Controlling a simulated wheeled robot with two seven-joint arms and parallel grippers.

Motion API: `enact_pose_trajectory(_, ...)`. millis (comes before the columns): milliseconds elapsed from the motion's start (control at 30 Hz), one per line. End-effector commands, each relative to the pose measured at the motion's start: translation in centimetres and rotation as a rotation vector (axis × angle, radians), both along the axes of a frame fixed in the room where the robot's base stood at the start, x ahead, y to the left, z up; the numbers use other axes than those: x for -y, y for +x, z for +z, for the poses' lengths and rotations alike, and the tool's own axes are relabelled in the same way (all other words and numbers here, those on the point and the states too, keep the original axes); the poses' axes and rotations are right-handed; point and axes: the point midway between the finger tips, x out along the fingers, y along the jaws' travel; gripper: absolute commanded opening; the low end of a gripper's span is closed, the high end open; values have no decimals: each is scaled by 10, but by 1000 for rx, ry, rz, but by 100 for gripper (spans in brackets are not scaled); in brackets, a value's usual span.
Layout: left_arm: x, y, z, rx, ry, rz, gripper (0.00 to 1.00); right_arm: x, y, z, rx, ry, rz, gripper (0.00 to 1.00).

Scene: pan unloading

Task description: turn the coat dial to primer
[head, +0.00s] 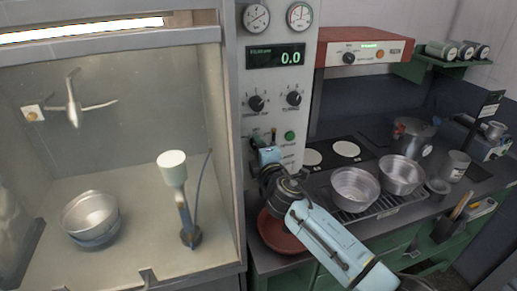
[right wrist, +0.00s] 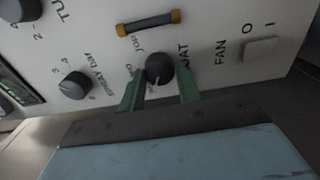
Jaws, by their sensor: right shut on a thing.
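The coat dial (right wrist: 157,69) is a dark round knob on the white control panel, with the letters "AT" readable beside it. It sits between the green fingertips of my right gripper (right wrist: 160,91), which is shut on it. Small position marks surround the dial, but the primer mark and the exact setting cannot be read. In the head view my right gripper (head: 263,143) reaches the lower part of the panel (head: 274,78) and mostly hides the dial. My left gripper is not in view.
Beside the dial in the right wrist view are another knob (right wrist: 74,85), a bar handle (right wrist: 148,23) and a fan switch (right wrist: 260,48). The glass-fronted booth (head: 231,150) stands left of the panel. A red bowl (head: 276,236) and metal pans (head: 354,190) lie near my right arm.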

Motion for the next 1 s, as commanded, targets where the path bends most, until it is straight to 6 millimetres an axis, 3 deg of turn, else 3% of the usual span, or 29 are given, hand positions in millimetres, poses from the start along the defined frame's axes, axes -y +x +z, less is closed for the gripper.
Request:
enact_pose_trajectory(67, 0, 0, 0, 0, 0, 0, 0, 0, 0, -1, 0, -3, 0, 10)
enact_pose_trajectory(100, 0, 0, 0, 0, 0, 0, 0, 0, 0, -1, 0, -3, 0, 36)
enact_pose_trajectory(233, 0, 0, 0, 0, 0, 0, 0, 0, 0, -1, 0, -2, 0, 53)
enact_pose_trajectory(667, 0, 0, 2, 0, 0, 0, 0, 2, -6, 0, 0, -1, 0, 54)
enact_pose_trajectory(1000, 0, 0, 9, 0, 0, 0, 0, 18, -55, 0, -1, 0, 1, 54)
